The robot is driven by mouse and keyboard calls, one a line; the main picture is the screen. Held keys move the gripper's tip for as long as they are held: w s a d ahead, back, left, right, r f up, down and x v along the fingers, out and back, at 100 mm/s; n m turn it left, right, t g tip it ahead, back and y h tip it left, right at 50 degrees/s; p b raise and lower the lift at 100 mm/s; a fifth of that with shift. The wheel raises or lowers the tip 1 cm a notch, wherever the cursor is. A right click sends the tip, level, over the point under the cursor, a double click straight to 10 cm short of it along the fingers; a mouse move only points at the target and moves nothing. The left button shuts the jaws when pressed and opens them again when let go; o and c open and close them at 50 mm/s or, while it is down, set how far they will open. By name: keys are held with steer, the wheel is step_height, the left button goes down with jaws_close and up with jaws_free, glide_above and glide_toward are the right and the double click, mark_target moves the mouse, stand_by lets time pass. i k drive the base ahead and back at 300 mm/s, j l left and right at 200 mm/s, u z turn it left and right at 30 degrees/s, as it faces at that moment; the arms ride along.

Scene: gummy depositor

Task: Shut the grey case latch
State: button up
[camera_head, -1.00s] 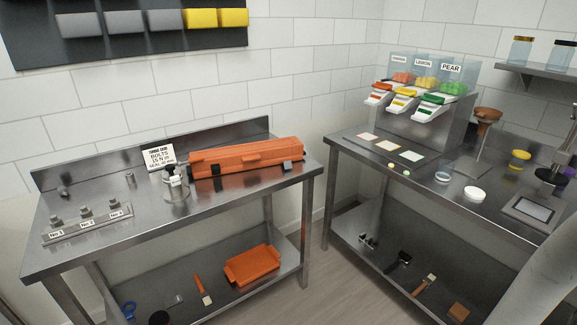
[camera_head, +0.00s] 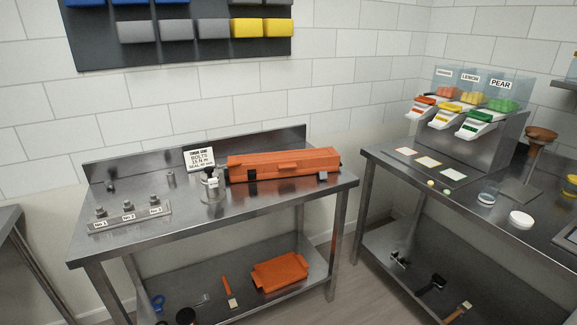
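A long orange case (camera_head: 285,160) lies with its lid down along the back right of the left steel table. A small grey latch (camera_head: 322,176) shows low on the case's front, near its right end. It seems to stick out from the front, but it is too small to tell its exact angle. A darker patch marks the front further left; I cannot tell whether it is another latch. My gripper is not in view.
A small metal stand (camera_head: 211,190) stands just left of the case, before a sign card (camera_head: 199,157). A numbered bolt rack (camera_head: 129,216) sits at the left table (camera_head: 240,207). A dispenser (camera_head: 486,135) stands on the right table. A floor gap separates the tables.

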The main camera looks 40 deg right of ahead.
mark_target(323, 174)
steer(key=i+l+z, duration=0.15)
steer(key=i, duration=0.45)
steer(key=z, duration=1.55)
